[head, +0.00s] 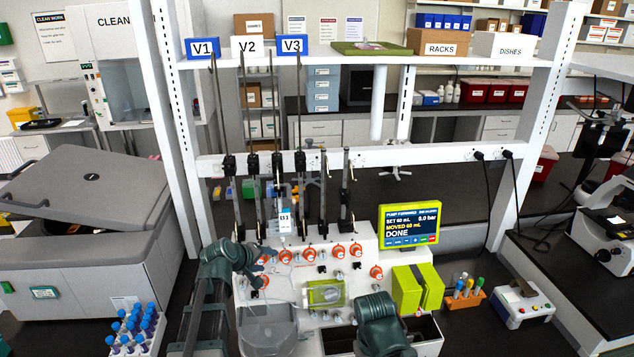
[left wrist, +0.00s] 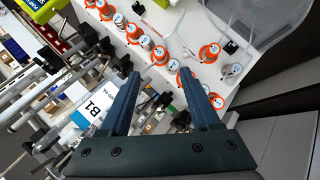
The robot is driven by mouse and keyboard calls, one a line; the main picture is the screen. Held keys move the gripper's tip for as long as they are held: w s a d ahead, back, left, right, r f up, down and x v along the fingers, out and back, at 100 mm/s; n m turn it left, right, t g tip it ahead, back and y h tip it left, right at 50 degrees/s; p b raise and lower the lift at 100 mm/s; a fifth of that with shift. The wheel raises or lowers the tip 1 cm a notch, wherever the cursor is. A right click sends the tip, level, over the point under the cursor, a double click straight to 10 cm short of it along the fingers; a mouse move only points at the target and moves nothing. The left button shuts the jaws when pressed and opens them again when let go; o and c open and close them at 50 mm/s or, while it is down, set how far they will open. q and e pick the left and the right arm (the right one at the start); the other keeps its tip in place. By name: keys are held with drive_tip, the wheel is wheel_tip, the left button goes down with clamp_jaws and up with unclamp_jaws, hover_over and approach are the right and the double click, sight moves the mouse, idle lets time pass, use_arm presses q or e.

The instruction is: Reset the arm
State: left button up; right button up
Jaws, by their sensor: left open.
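My left arm (head: 215,275) comes in from the lower left. Its gripper (head: 264,266) is at the left side of the white cell processor panel (head: 310,262), near the orange knobs. In the left wrist view the two fingers of this gripper (left wrist: 160,75) are apart with nothing held between them. Orange knobs (left wrist: 187,77) and a label marked B1 (left wrist: 92,108) show beyond them. My right arm (head: 382,325) shows at the bottom centre in front of the panel; its fingers are hidden. The processor's screen (head: 409,226) reads MOVED 60 mL and DONE.
A tube rack (head: 137,330) is at lower left, an orange rack (head: 465,298) right of the panel. A grey centrifuge (head: 90,250) stands left, a small control box (head: 523,303) right.

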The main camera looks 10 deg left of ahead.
use_arm(q)
drive_tip(key=s+d+f+m+g+b, duration=0.35)
drive_tip(key=s+d+f+b, duration=0.25)
drive_tip(key=d+f, duration=0.25)
drive_tip(key=s+d+f+m+g+b, duration=0.2)
drive_tip(key=s+d+f+m+b, duration=0.2)
drive_tip(key=s+d+f+b, duration=0.45)
drive_tip(key=s+d+f+m+g+y+b, duration=0.3)
drive_tip(key=s+f+m+g+y+b, duration=0.1)
drive_tip(key=s+f, duration=0.7)
drive_tip(key=shift+f+m+b, duration=0.15)
drive_tip(key=shift+m+b, duration=0.7)
drive_tip(key=shift+b, duration=0.35)
